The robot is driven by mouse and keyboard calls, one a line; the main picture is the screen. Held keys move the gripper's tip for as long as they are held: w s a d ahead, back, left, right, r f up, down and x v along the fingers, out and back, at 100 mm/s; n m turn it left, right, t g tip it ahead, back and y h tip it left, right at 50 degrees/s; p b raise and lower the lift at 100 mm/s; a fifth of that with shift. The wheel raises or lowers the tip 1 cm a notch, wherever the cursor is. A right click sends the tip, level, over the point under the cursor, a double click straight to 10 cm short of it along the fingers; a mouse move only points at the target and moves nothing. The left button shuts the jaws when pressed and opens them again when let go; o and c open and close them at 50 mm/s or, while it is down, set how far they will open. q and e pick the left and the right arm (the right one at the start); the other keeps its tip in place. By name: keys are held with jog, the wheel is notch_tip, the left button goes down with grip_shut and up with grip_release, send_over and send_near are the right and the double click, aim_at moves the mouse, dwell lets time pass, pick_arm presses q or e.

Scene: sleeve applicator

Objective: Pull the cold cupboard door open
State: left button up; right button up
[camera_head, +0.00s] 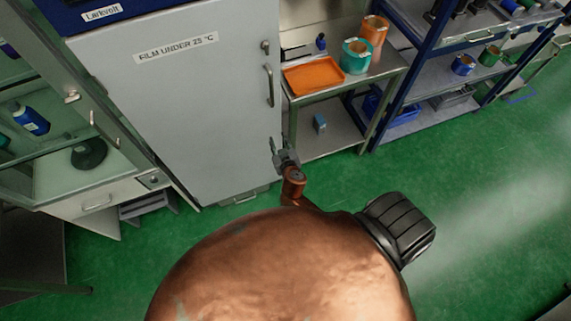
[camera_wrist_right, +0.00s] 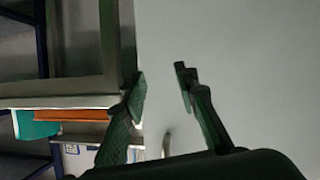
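The cold cupboard (camera_head: 170,45) is a tall pale grey cabinet labelled "FILM UNDER 23 °C" in the head view. Its door appears shut. A slim vertical handle (camera_head: 269,86) sits near the door's right edge, with a small lock above it. My right gripper (camera_head: 279,151) is below the handle, by the lower right edge of the door, apart from the handle. In the right wrist view the gripper (camera_wrist_right: 161,78) has its two fingers spread with nothing between the tips. The grey door surface (camera_wrist_right: 235,60) fills the right side there. My left gripper is out of view.
A steel side table (camera_head: 330,90) with an orange tray (camera_head: 314,76) and coloured rolls stands right of the cupboard. A blue shelf rack (camera_head: 405,75) stands further right. An open cabinet (camera_head: 50,150) is at left. Green floor (camera_head: 480,180) is clear at right.

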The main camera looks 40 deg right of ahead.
jog(key=s+f+n+g+y, duration=0.1)
jog(key=s+f, duration=0.4)
jog(key=f, duration=0.8)
jog(key=shift+f+g, duration=0.4)
jog(key=shift+g, duration=0.4)
